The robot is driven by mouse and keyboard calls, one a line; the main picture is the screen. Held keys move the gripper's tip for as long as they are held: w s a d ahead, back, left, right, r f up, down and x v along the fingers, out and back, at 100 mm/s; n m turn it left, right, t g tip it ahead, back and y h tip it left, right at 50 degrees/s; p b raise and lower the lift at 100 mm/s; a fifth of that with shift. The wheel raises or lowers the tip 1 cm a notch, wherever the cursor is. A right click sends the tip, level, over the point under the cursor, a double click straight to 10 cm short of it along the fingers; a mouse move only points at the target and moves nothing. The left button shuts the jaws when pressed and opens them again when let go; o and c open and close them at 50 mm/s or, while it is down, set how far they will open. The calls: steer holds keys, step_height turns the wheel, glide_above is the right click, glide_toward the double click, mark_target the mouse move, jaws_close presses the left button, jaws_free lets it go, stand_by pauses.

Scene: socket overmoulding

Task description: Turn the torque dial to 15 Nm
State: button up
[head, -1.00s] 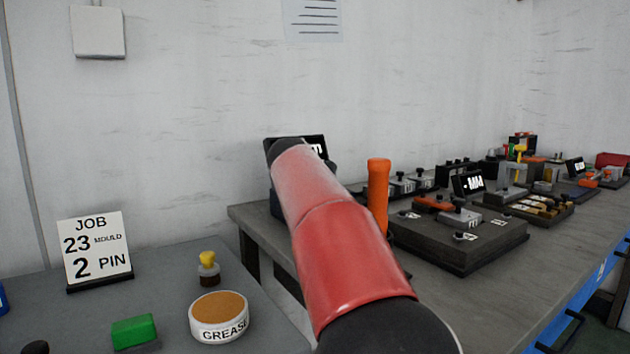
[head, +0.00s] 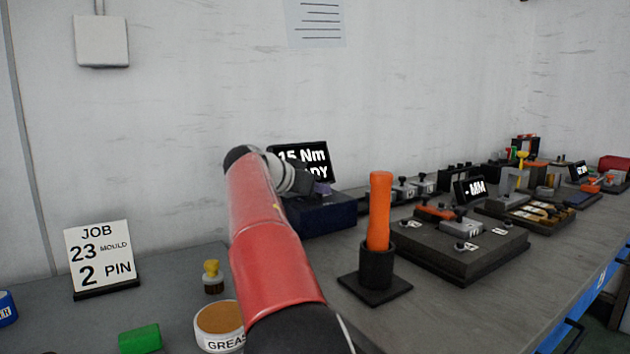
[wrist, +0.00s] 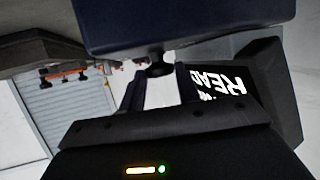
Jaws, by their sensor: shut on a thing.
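The torque unit (head: 325,215) is a dark blue box on the bench, with a black display (head: 308,160) above it. The display reads 15 Nm in white, over a line ending in "ADY", partly hidden by my arm. In the wrist view the box (wrist: 180,25) fills the top, and the display (wrist: 222,80) shows "READ" at an angle. The dark torque dial (wrist: 158,69) sticks out from the box between my fingertips. My gripper (wrist: 160,72) is shut on it. In the head view my wrist hides the dial.
An orange-handled tool (head: 379,212) stands upright in a black holder (head: 376,285) right of my arm. A black fixture board (head: 460,245) lies further right. A grease tub (head: 219,318), yellow-topped bottle (head: 212,277), green block (head: 140,338) and job sign (head: 101,258) stand at left.

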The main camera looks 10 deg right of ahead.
steer(key=shift+m+g+h, duration=0.3)
steer(key=o, duration=0.9)
steer(key=shift+a, duration=0.1)
steer(key=v, duration=0.7)
steer(key=shift+s+a+r, duration=0.1)
steer(key=shift+s+a, duration=0.1)
steer(key=shift+a, duration=0.05)
steer(key=shift+a, duration=0.1)
